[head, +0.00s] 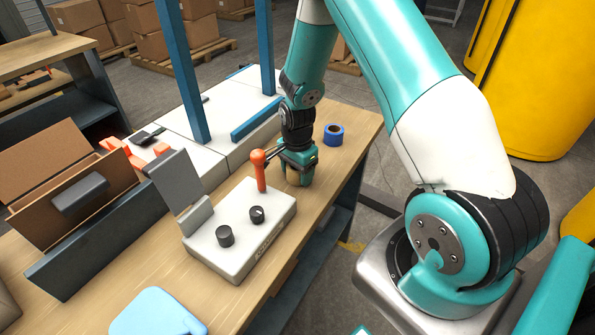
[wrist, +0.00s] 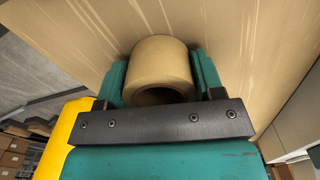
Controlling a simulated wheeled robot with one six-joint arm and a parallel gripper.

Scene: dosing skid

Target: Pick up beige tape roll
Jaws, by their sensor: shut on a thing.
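The beige tape roll (wrist: 160,62) is between the two teal fingers of my gripper (wrist: 162,80) in the wrist view. The fingers press on its two sides, and its hollow core faces the camera. In the head view my gripper (head: 299,178) points down at the wooden bench, behind the grey control box. The roll is mostly hidden there by the gripper. I cannot tell whether the roll touches the bench top or is slightly above it.
A control box (head: 240,230) with black knobs and an orange-topped lever (head: 259,170) stands close in front of my gripper. A blue tape roll (head: 333,135) lies behind it to the right. Blue posts (head: 183,70) rise at the left. The bench's right edge (head: 365,150) is near.

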